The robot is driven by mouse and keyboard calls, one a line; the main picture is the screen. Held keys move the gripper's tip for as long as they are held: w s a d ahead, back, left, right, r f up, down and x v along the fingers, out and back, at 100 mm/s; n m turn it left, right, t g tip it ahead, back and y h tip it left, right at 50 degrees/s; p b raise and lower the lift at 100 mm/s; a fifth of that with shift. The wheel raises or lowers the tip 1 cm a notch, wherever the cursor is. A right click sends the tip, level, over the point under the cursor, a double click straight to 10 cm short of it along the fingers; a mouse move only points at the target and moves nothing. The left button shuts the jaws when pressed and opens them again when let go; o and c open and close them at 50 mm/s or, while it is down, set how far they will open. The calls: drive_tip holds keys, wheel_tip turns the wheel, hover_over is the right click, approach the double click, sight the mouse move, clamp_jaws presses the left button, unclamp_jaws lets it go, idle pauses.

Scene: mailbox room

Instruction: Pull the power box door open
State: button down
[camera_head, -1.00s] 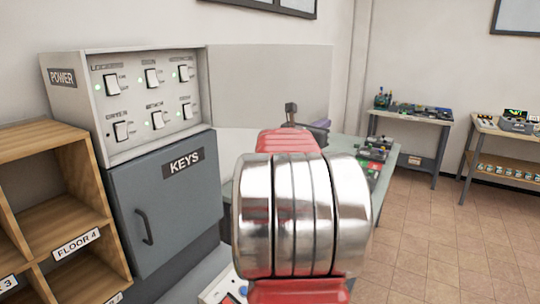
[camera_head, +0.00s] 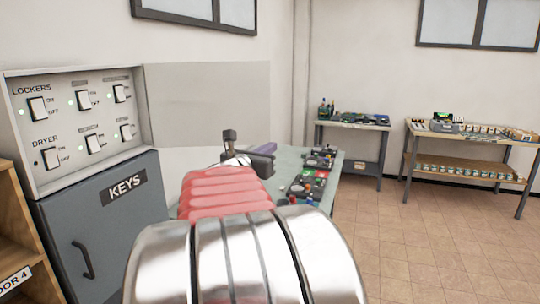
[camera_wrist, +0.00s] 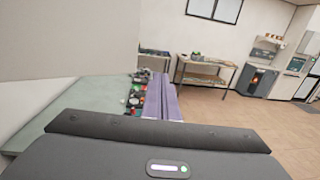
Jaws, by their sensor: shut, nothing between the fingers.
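The power box (camera_head: 75,120) is a light grey metal panel of labelled switches at the left of the head view. Its door (camera_head: 205,100) is a flat pale panel that stands swung open at the box's right edge, leaving the switches uncovered. A large pale panel, which looks like this door (camera_wrist: 70,40), fills the upper left of the wrist view. My gripper (camera_head: 264,150) is beyond my red arm, low and to the right of the door. Its purple fingers (camera_wrist: 160,97) are together and empty in the wrist view. No contact with the door shows.
A grey KEYS cabinet (camera_head: 105,230) with a handle is under the power box. Wooden shelves (camera_head: 15,240) stand at far left. A green-topped table (camera_head: 325,170) with small devices is beside my arm. Two more tables stand at the back wall. Tiled floor at right is clear.

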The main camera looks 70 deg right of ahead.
drive_tip(key=shift+s+a, duration=0.35)
drive_tip(key=shift+a, duration=0.3)
drive_tip(key=shift+s+a, duration=0.4)
drive_tip(key=shift+a, duration=0.2)
drive_tip(key=shift+s+a, duration=0.35)
drive_tip(key=shift+a, duration=0.3)
drive_tip(key=w+a+f+m+t+y, duration=0.1)
drive_tip(key=w+a+f+m+y, duration=0.25)
drive_tip(key=a, duration=0.55)
drive_tip(key=w+a+f+m+t+y, duration=0.1)
drive_tip(key=a+f+m+t+y, duration=0.1)
drive_tip(key=a+f+m, duration=0.35)
drive_tip(key=w+a+f+m+t+y, duration=0.1)
drive_tip(key=w+a+f+m+y, duration=0.3)
drive_tip(key=a, duration=0.7)
drive_tip(key=s+a+f+m+t+y, duration=0.1)
drive_tip(key=a+f+y, duration=0.3)
drive_tip(key=a, duration=1)
drive_tip(key=s+a+f+m+t+y, duration=0.1)
drive_tip(key=s+a+f+m+y, duration=0.1)
drive_tip(key=a, duration=1.1)
wheel_tip(320, 180, down, 3)
drive_tip(key=shift+a+r+m+y, duration=0.1)
drive_tip(key=shift+a+m+y, duration=0.25)
drive_tip(key=shift+m+y, duration=0.75)
